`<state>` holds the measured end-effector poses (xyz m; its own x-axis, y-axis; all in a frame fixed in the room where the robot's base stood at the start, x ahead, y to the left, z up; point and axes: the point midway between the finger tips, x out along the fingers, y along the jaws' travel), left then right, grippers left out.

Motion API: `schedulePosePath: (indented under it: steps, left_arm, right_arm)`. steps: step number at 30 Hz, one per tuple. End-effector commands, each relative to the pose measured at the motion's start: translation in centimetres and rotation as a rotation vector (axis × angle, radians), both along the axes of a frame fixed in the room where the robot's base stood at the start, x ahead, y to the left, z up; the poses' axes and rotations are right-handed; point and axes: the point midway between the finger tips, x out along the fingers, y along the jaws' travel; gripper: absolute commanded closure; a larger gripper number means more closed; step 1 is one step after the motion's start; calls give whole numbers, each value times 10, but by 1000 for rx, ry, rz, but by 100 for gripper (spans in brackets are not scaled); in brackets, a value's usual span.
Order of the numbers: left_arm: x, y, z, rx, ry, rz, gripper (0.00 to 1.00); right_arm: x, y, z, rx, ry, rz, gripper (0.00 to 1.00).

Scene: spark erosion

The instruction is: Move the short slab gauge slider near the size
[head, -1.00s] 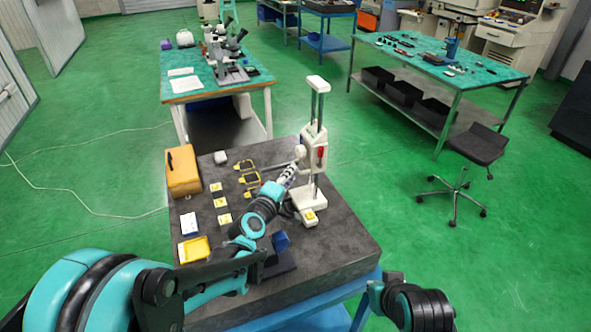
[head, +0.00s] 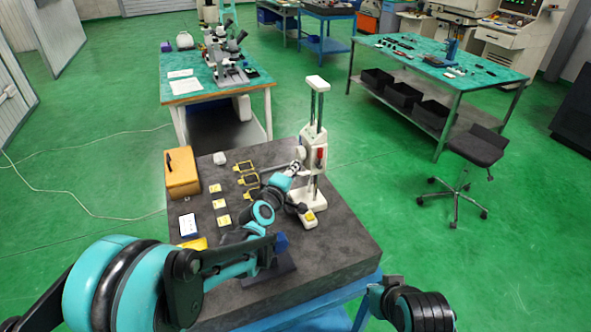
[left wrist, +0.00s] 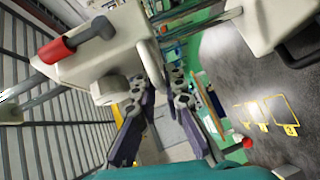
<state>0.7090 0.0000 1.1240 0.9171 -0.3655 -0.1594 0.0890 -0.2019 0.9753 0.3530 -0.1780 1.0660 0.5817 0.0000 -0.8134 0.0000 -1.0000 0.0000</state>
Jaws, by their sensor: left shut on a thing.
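The slab gauge (head: 318,110) is a white stand with two upright columns on the dark granite slab. Its white slider (head: 309,158), with a red handle, sits about midway up the columns. It also shows large in the left wrist view (left wrist: 95,62). A small yellow-topped block (head: 309,215) is at the gauge's foot, well below the slider. My left gripper (head: 296,166) is at the slider's left side, shut on part of it; the left wrist view shows the fingers (left wrist: 158,95) reaching to the white body. The exact contact is partly hidden. My right gripper is not clearly seen.
An orange case (head: 182,172), several yellow-labelled blocks (head: 220,203), yellow frames (head: 249,181) and a white card (head: 187,224) lie on the slab's left. A blue piece (head: 281,241) stands near my forearm. The slab's right side (head: 345,240) is clear.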

Motion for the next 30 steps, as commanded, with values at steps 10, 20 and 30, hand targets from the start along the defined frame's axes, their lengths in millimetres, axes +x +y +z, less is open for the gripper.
schedulePosePath:
  steps: [10,20,30]
  left_arm:
    - [0,0,-50,-1,1,-1,100]
    - [0,0,-49,-1,1,-1,100]
    - [-1,1,-49,-1,1,0,81]
  right_arm:
    - [0,0,-40,0,0,0,100]
    - [0,0,-38,0,0,0,100]
    - [0,0,-38,0,0,0,100]
